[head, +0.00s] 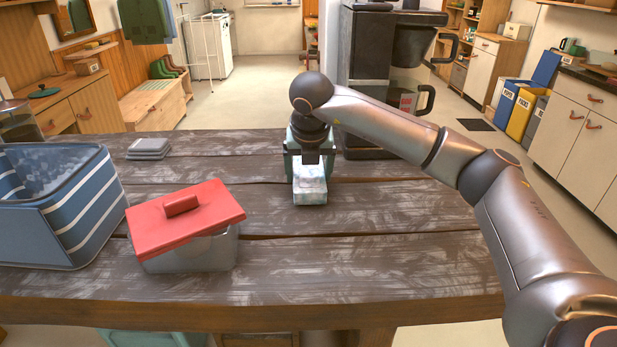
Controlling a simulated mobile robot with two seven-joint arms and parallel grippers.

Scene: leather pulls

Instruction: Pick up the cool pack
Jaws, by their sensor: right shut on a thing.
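The cool pack (310,190) appears to be the small pale blue-white block near the middle of the table, directly below my right gripper. My right gripper (310,163) points down and is shut on this block at its far end. The wrist and the viewing angle hide most of the fingers. I cannot tell whether the block touches the table or is just above it. My left gripper is not in view.
A red-lidded grey container (190,250) stands front left, its lid askew. A blue striped cooler bag (60,225) stands far left. Grey flat pieces (149,147) are stacked behind. A dark coffee machine (375,75) stands at the back. The table's front right is clear.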

